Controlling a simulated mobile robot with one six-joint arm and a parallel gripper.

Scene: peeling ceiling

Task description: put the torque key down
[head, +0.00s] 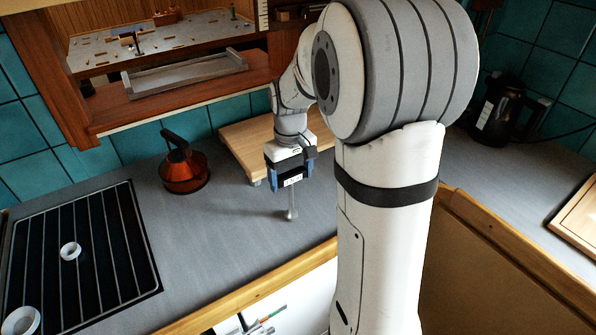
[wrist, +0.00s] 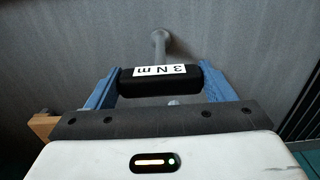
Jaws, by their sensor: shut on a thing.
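The torque key has a black handle with a white "3 N m" label, seen in the wrist view (wrist: 160,82). Its grey metal shaft (head: 291,203) hangs straight down from my gripper (head: 290,180) in the head view. In the wrist view, the two blue fingers of my gripper (wrist: 160,88) are shut on the handle's two ends. The key is over the grey countertop (head: 235,240), near its front wooden edge. The shaft's lower end is close to the counter; I cannot tell whether it touches.
A wooden board (head: 250,148) lies behind my gripper. An orange kettle (head: 184,168) stands to the left, and a black rack panel (head: 80,255) with white rings is at far left. A wooden shelf (head: 180,98) hangs above. Bare counter surrounds the key in front and left.

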